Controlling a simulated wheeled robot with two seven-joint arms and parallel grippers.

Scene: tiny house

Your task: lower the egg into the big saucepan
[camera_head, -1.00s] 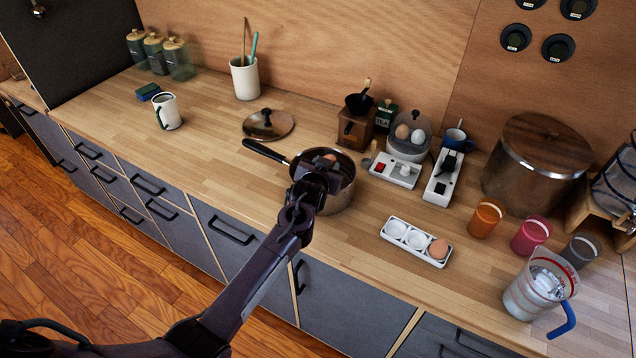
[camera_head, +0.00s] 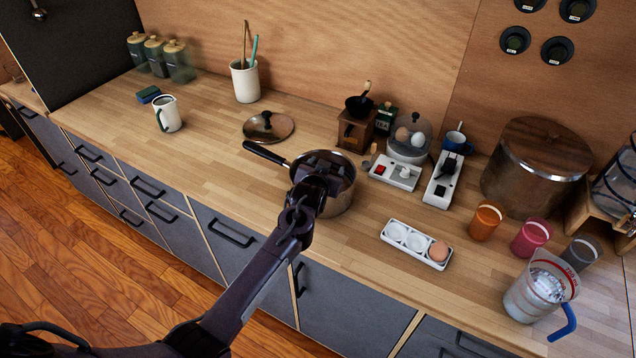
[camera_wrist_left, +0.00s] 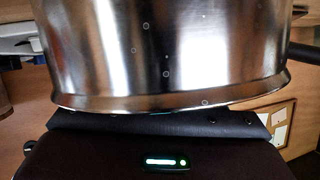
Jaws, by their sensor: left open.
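The big saucepan (camera_head: 338,205) is steel with a black handle pointing left, and stands on the wooden counter. My left gripper (camera_head: 326,163) reaches over its near rim, with the fingers at the pan's opening. It is open. No egg shows at the fingers; my gripper and the pan wall hide most of the pan's inside, so I cannot tell where the egg lies. In the left wrist view the saucepan's shiny wall and rim (camera_wrist_left: 165,60) fill most of the picture, and the fingertips are not visible. My right gripper is not in view.
A white egg holder (camera_head: 392,242) with one brown egg (camera_head: 438,250) is to the right. An egg cooker (camera_head: 408,150) with eggs stands behind. A lid (camera_head: 268,125) lies behind the handle. Cups (camera_head: 485,221) and a measuring jug (camera_head: 535,293) are farther right. The counter on the left is mostly clear.

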